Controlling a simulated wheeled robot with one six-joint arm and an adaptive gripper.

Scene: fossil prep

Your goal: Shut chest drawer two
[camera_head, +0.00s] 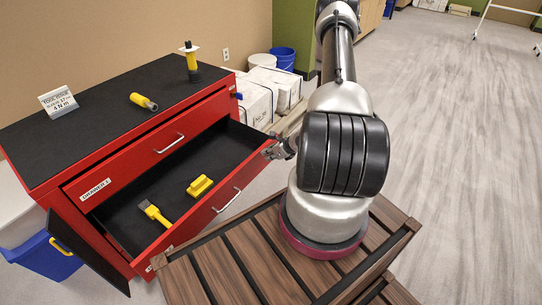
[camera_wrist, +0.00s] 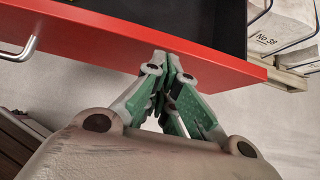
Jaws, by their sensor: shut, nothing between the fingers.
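The red chest (camera_head: 48,185) stands at the left with a black top. Its upper drawer (camera_head: 150,148), labelled "DRAWER 1", looks shut or nearly so. The drawer below it, drawer two (camera_head: 218,192), is pulled well out. A yellow-handled brush (camera_head: 154,212) and a yellow block-like tool (camera_head: 199,186) lie inside it. Its bar handle (camera_head: 227,200) also shows in the wrist view (camera_wrist: 22,52). My gripper (camera_head: 273,150) is shut and empty at the far right end of this drawer's front. In the wrist view its fingertips (camera_wrist: 172,62) meet the red front (camera_wrist: 115,45); contact is unclear.
A sign (camera_head: 58,101), a yellow tool (camera_head: 143,101) and an upright yellow-and-black tool (camera_head: 190,61) are on the chest top. White boxes (camera_head: 272,85) on a pallet stand behind the drawer. A wooden slatted surface (camera_head: 235,262) lies in front. Floor at right is clear.

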